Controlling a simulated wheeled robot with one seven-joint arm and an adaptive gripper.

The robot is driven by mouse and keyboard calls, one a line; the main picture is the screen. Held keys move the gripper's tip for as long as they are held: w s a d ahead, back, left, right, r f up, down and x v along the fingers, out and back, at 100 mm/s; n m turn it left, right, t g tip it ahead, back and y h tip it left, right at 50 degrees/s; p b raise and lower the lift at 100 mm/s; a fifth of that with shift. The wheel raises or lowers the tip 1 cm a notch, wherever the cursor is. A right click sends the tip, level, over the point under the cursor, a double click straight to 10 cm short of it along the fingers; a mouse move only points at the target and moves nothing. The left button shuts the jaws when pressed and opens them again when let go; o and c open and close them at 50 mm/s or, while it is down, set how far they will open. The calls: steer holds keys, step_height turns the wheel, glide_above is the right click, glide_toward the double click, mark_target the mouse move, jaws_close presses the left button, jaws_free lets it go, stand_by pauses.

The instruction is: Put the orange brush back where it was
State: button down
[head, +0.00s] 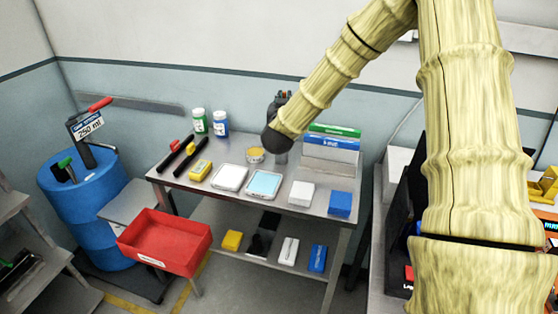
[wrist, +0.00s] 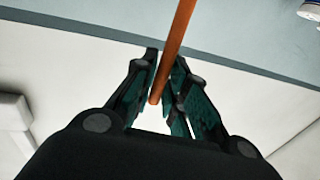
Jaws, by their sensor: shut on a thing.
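The orange brush (wrist: 176,40) shows in the wrist view as a thin orange handle running up and out of the top of the frame; its bristles are not seen. My gripper (wrist: 166,65) is shut on this handle, whose lower end sticks out between the fingers. In the head view my gripper (head: 282,98) is a small dark shape above the back of the steel table (head: 231,199), near the wall. The brush cannot be made out there. A small yellow-topped tin (head: 255,155) stands on the table just left of my wrist.
Two shallow trays (head: 230,178) (head: 264,184) lie mid-table. Two bottles (head: 200,121) (head: 221,123) stand back left. A box rack (head: 331,157) is at right, with white (head: 301,193) and blue (head: 340,204) blocks before it. A red bin (head: 165,242) and blue barrel (head: 90,205) stand left.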

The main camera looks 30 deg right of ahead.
step_height(320, 180, down, 5)
steer(key=shift+f+p, duration=0.2)
steer(key=shift+p, duration=0.65)
steer(key=f, duration=0.1)
steer(key=f+p, duration=0.1)
steer(key=f, duration=0.1)
steer(key=shift+w, duration=0.4)
steer(key=shift+f, duration=0.9)
steer(key=shift+w+f, duration=0.15)
steer(key=shift+f, duration=0.1)
steer(key=c, duration=1.9)
jaws_free()
steer(key=shift+f, duration=0.1)
steer(key=o, duration=0.5)
steer(key=shift+c, duration=0.2)
